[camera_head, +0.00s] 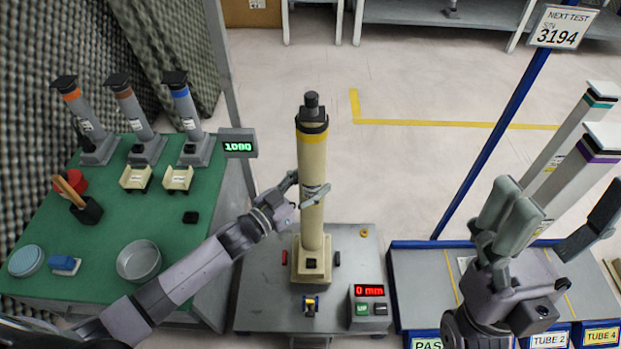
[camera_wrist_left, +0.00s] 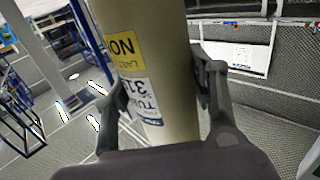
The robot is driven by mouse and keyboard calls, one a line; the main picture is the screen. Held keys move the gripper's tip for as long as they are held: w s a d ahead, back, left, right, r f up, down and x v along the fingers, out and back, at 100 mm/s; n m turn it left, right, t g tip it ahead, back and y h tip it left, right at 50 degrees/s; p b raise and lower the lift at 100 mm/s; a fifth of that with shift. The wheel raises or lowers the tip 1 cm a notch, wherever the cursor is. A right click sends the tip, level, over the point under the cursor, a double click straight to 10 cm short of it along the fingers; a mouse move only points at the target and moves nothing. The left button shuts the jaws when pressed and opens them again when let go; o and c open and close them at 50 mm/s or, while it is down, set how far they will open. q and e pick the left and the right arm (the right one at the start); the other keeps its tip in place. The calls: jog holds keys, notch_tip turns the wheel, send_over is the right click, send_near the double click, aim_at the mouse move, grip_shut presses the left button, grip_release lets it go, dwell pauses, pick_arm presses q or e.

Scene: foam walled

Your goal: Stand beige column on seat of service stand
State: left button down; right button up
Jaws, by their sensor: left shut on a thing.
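The beige column (camera_head: 312,165), with a yellow band and a black cap, is upright over the grey service stand (camera_head: 265,300). Its lower end meets a square beige block (camera_head: 300,268) on the stand; I cannot tell whether it rests there fully. My left gripper (camera_head: 303,192) is shut around the column at mid-height. In the left wrist view the column (camera_wrist_left: 160,60), with a yellow and white label, is between the two fingers (camera_wrist_left: 163,95). My right gripper (camera_head: 552,218) is open and empty at the right, over the blue-edged rack.
The stand carries a red "0 mm" display (camera_head: 369,291) with buttons. A green table (camera_head: 130,270) at left holds several small columns, a bowl (camera_head: 139,262) and tools. The blue-edged rack (camera_head: 415,300) with tall white columns (camera_head: 575,180) is at right. A blue sign post (camera_head: 490,140) stands behind it.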

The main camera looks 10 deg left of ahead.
aim_at(303, 200)
pick_arm(q)
jog(key=shift+w+f+b, duration=0.1)
jog(key=shift+f+b, duration=1.05)
jog(key=shift+f, duration=0.9)
jog(key=shift+r, duration=0.1)
jog(key=c, duration=1.1)
grip_release()
jog(key=shift+f, duration=0.4)
jog(key=o, duration=0.4)
